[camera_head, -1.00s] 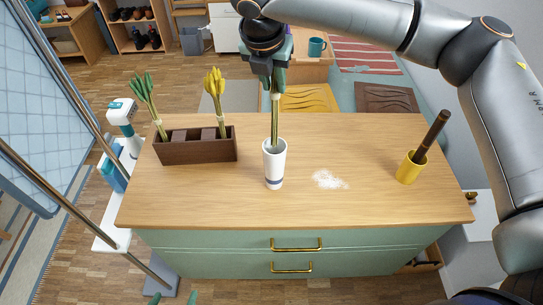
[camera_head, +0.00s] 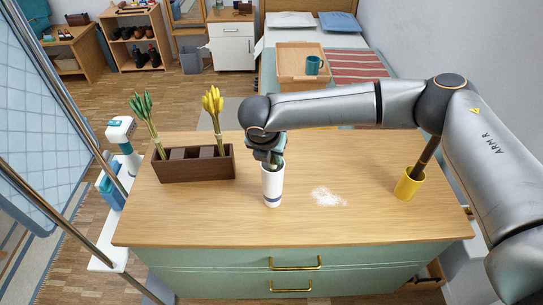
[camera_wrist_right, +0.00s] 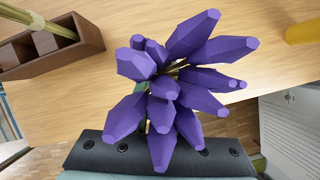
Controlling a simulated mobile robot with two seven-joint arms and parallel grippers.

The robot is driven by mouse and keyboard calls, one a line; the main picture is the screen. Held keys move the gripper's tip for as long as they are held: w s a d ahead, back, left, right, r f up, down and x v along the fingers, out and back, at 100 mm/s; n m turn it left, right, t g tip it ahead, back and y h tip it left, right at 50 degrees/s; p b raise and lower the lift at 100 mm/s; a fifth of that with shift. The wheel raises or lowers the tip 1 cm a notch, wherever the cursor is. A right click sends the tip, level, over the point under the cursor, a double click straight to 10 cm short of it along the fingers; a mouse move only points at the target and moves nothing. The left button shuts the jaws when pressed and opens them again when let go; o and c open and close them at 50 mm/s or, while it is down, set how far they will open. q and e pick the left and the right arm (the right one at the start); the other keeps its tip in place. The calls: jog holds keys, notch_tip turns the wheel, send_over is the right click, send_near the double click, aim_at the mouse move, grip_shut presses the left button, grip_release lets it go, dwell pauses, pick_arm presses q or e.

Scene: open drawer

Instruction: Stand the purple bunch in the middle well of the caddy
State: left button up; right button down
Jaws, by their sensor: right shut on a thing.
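The purple bunch (camera_wrist_right: 205,78) fills the middle of the right wrist view, with several pointed purple heads. In the head view its heads are hidden behind my right gripper and wrist. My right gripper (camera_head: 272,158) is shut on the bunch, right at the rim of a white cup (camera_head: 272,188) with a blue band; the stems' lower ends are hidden. The brown caddy (camera_head: 195,168) stands to the left, with a green bunch (camera_head: 143,108) at its left end and a yellow bunch (camera_head: 213,105) at its right end. No bunch stands between them. My left gripper is not in view.
White powder (camera_head: 328,196) lies right of the cup. A yellow cup (camera_head: 408,185) holding a brown stick (camera_head: 428,155) stands at the right, below my right arm. The wooden top (camera_head: 200,220) is clear along its front. A green drawer front (camera_head: 220,262) with brass handles faces me.

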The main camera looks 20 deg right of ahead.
jog(key=c, duration=0.7)
grip_release()
